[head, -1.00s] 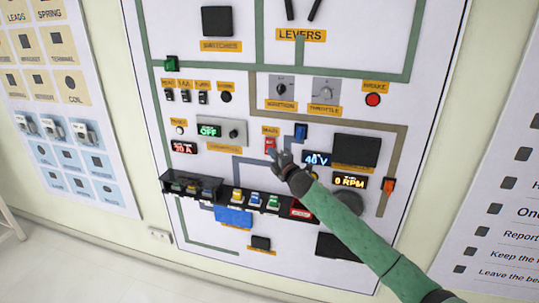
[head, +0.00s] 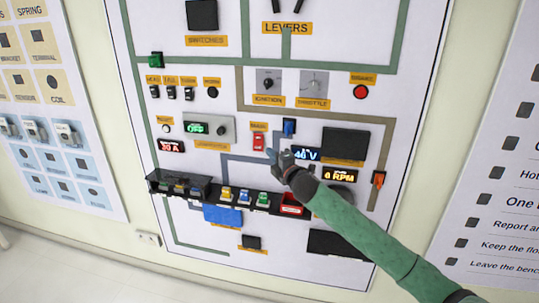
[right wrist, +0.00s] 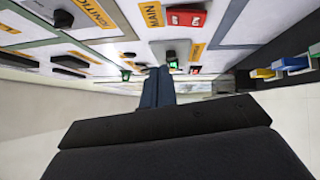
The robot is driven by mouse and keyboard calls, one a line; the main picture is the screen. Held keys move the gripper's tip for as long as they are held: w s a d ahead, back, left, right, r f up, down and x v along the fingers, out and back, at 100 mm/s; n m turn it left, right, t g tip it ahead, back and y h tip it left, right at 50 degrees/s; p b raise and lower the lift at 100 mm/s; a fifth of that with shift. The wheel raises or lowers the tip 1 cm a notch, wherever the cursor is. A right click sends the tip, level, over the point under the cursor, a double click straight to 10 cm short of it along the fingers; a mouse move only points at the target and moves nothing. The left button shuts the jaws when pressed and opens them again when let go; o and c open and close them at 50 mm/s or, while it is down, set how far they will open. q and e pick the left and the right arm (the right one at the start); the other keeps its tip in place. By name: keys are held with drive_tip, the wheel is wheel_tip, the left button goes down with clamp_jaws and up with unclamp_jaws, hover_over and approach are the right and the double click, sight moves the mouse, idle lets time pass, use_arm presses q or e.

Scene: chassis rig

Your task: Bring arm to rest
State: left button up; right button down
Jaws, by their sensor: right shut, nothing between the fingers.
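My right arm (head: 362,232), in a green sleeve, reaches in from the lower right of the head view across the panel. My right gripper (head: 276,156) is shut and empty, in front of the panel just right of and below the red MAIN switch (head: 258,142). It partly covers the voltage display (head: 306,155). In the right wrist view the shut fingers (right wrist: 158,84) point away from the camera, and the red MAIN switch (right wrist: 186,18) shows above them. Whether the fingertips touch the panel cannot be told. My left gripper is not in view.
A black shelf (head: 160,184) with several coloured plugs juts from the panel below the gripper. The ignition (head: 268,84) and throttle (head: 314,84) knobs are higher up. Floor shows at lower left.

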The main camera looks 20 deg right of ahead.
drive_tip(key=shift+f, duration=0.1)
